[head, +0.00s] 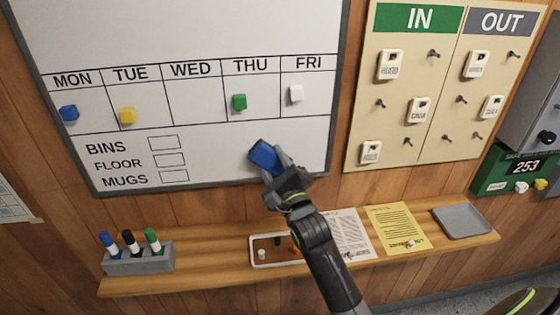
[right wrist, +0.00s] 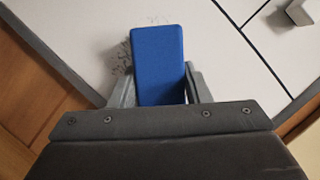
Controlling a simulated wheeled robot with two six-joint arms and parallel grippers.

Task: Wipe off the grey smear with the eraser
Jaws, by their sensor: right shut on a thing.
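The blue eraser (head: 264,156) is at the lower middle of the whiteboard (head: 220,150), below the THU column. My right gripper (head: 284,172) is shut on it; the blue block also fills the middle of the right wrist view (right wrist: 158,62), between the two fingers. The eraser is at the board's face; I cannot tell whether it touches. Part of the grey smear (right wrist: 122,72) shows as dark specks along the eraser's left side and above its top edge in the right wrist view. The rest of the smear is hidden behind the eraser. My left gripper is not in view.
Coloured magnets, such as the green one (head: 239,102), sit on the board. The IN/OUT tag board (head: 400,150) hangs to the right.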

